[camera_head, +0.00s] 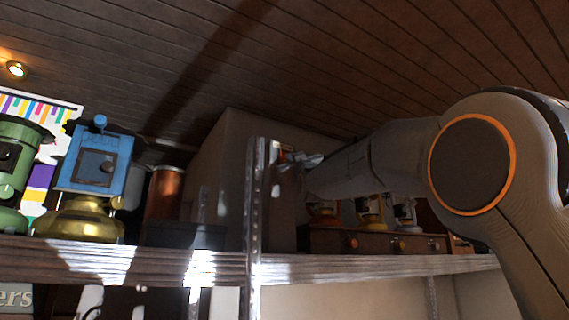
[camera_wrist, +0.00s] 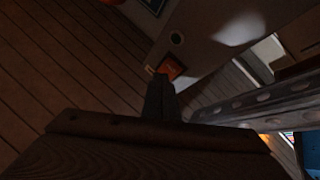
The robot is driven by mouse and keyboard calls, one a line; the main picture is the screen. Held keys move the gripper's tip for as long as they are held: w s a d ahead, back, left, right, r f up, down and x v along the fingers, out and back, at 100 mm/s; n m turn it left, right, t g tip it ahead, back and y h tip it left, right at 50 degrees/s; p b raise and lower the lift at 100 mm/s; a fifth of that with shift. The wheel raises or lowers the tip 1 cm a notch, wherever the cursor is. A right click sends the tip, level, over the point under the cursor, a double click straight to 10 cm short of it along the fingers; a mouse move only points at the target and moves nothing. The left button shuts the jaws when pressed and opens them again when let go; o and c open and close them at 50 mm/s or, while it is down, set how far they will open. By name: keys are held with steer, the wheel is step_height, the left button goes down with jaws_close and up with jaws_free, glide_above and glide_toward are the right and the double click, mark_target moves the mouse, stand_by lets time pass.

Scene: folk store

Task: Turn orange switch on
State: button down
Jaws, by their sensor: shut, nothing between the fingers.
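A small orange switch (camera_head: 284,153) with a pale edge shows behind the metal shelf post, at the tip of my arm. In the wrist view an orange-red square plate (camera_wrist: 171,68), which looks like the same switch, sits just beyond my fingertips. My gripper (camera_head: 313,160) is shut and empty, pointing left toward the switch. Its closed fingers (camera_wrist: 160,80) partly cover the plate's lower edge. I cannot tell whether they touch it. The switch's on or off position is too small and dark to read.
A perforated metal post (camera_head: 254,215) stands close by the switch, rising from the wooden shelf (camera_head: 130,262). A blue grinder (camera_head: 93,165) and a green one (camera_head: 14,165) stand at left. A drawer box (camera_head: 385,242) with several small items sits below my arm.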

steer(key=shift+w+a, duration=0.1)
stand_by(0.4)
steer(key=shift+w+a, duration=0.15)
steer(key=shift+w, duration=0.1)
steer(key=shift+w+a+f, duration=0.1)
steer(key=shift+w+a, duration=0.1)
steer(key=shift+w, duration=0.05)
stand_by(0.7)
steer(key=shift+s+d, duration=0.1)
steer(key=shift+s, duration=0.05)
steer(key=shift+s+d+b, duration=0.35)
steer(key=shift+s+b, duration=0.1)
steer(key=shift+b, duration=0.2)
steer(key=shift+s+d+r+b, duration=0.2)
steer(key=shift+s+d+b, duration=0.5)
steer(key=shift+s+b, duration=0.3)
steer(key=shift+s+d+r+b, duration=0.2)
steer(key=shift+s+d+b, duration=0.55)
steer(key=shift+s, duration=0.3)
